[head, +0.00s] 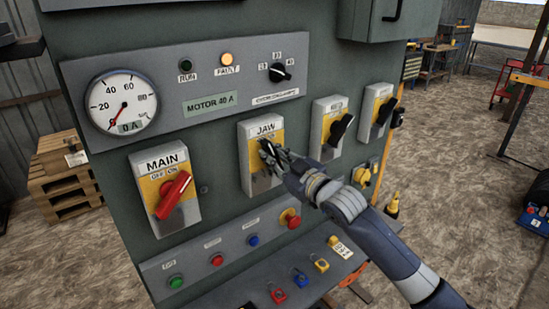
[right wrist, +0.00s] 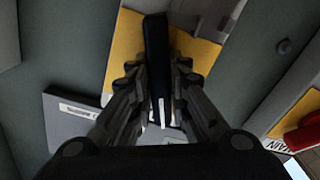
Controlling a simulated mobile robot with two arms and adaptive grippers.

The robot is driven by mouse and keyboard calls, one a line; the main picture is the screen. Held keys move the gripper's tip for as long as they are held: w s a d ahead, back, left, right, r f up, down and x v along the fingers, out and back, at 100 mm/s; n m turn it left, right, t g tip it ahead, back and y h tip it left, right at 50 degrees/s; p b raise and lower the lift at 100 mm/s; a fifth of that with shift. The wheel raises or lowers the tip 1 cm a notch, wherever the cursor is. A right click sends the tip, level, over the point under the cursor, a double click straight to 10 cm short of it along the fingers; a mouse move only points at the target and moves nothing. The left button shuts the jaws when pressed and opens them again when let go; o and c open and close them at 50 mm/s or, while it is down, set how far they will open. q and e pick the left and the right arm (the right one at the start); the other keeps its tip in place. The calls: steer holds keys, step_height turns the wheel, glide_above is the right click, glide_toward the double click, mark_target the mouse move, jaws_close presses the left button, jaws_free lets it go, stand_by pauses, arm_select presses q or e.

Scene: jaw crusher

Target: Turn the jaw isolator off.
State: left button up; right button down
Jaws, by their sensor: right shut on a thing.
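The jaw isolator (head: 262,130) is a grey box with a yellow plate labelled JAW, in the middle of the control panel in the head view. Its black handle (right wrist: 156,60) lies between the fingers of my right gripper (right wrist: 158,95) in the right wrist view. My right gripper (head: 272,157) is shut on this handle in the head view too, and its fingers cover most of the handle and part of the OFF/ON marks. The handle's exact angle is hard to tell in the head view. My left gripper is not in view.
The MAIN isolator (head: 160,168) with a red handle sits to the left. Two more isolators with black handles (head: 340,130) sit to the right. Below are push buttons (head: 252,240) and a shelf with small coloured padlocks (head: 278,295). The gauge (head: 123,103) reads near zero.

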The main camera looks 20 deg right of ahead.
steer(key=shift+a+n, duration=0.1)
steer(key=shift+n, duration=2)
steer(key=c, duration=1.5)
jaws_free()
steer(key=shift+s+f, duration=0.1)
steer(key=v, duration=1.2)
